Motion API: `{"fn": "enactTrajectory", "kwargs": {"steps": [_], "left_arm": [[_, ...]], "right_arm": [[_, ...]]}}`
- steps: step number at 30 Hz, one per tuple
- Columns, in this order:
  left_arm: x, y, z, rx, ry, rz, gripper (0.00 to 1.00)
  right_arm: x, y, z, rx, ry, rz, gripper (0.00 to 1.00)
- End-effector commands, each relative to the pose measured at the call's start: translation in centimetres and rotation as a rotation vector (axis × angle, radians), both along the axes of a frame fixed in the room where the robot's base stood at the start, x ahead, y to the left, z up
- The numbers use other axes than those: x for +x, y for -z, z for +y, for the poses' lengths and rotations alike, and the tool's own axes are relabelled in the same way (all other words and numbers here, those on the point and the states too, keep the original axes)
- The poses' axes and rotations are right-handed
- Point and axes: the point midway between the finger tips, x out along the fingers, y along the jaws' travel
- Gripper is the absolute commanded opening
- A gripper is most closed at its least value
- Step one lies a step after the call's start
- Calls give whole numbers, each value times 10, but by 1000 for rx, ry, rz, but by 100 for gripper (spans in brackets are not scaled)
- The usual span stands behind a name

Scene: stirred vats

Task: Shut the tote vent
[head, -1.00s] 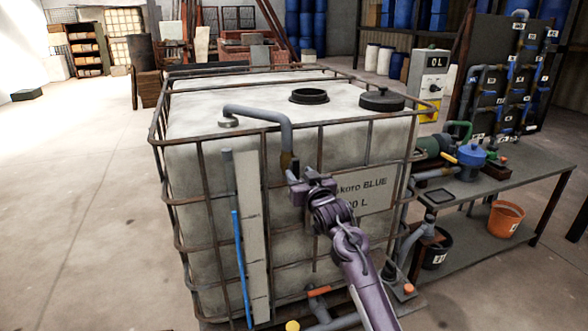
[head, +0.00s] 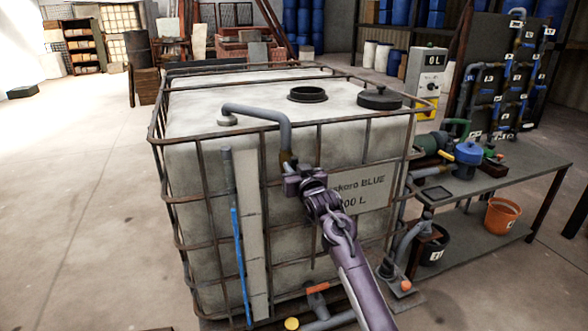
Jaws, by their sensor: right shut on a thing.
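The tote (head: 210,175) is a large white tank in a rusty metal cage. A grey vent pipe (head: 262,111) rises from its top, bends over the front edge and runs down to a brass-coloured end (head: 287,158). My right gripper (head: 293,182) is at the lower end of this pipe, shut on the vent's handle. The gripper hides the handle, so its exact angle cannot be seen. My left gripper is out of view.
A black-rimmed opening (head: 307,94) and a black lid (head: 380,98) are on the tote's top. A bench (head: 490,178) with a blue pump (head: 468,153) stands at the right, an orange bucket (head: 502,214) on its lower shelf. The floor at left is clear.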

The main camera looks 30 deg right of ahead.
Motion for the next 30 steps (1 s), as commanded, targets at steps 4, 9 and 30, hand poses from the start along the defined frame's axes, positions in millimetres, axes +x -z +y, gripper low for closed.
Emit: {"fn": "enactTrajectory", "kwargs": {"steps": [4, 9, 30], "left_arm": [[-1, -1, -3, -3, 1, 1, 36], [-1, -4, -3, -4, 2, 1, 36], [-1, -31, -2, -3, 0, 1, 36]], "right_arm": [[0, 0, 0, 7, 0, -1, 0], [0, 0, 0, 52, 0, -11, 0], [-1, -1, -4, 618, 1, -148, 0]]}}
